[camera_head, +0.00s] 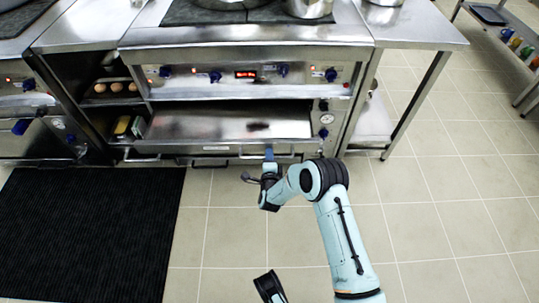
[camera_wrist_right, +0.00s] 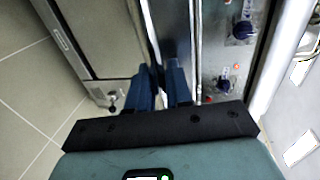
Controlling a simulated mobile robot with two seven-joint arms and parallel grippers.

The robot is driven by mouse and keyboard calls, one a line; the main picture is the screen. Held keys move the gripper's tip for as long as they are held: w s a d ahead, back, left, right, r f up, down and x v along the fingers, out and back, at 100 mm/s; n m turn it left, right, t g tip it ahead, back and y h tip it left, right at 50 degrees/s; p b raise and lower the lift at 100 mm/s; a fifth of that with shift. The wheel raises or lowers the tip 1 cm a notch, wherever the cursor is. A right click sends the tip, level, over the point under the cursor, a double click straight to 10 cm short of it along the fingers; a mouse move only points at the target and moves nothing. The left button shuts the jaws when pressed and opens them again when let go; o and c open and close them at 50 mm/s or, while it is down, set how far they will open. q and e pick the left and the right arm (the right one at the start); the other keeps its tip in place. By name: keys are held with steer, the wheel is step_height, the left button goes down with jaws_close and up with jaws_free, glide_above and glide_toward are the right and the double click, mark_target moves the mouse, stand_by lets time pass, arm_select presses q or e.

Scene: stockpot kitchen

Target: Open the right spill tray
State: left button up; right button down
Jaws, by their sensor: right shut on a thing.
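A wide steel front with several bar handles runs below the range's control panel in the head view. My right gripper (camera_head: 269,152) is at the right-hand handle (camera_head: 252,156), and its blue fingers also show in the wrist view (camera_wrist_right: 161,90). The fingers are shut on this handle, with a narrow gap between them. A flat steel surface (camera_head: 215,122) lies behind the front; I cannot tell whether it is the right spill tray's inside. The fingers hide part of the handle.
The control panel (camera_head: 247,76) with blue knobs is above, and pots (camera_head: 309,8) stand on the range. Eggs (camera_head: 115,87) sit on a shelf at left. A black mat (camera_head: 90,235) covers the left floor; the tiled floor (camera_head: 450,215) at right is free.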

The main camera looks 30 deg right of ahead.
stand_by(0.3)
steer(key=c, duration=1.2)
jaws_free()
steer(key=shift+s+a, duration=0.1)
arm_select(q)
steer(key=s+d+r+g+p, duration=0.1)
steer(key=s+d+r+p, duration=0.1)
steer(key=s+r+p, duration=0.1)
steer(key=shift+s+d+h, duration=0.15)
steer(key=shift+s+h, duration=0.25)
steer(key=shift+s, duration=0.45)
arm_select(e)
steer(key=v, duration=1.3)
steer(key=shift+s, duration=0.15)
arm_select(q)
steer(key=shift+r, duration=0.1)
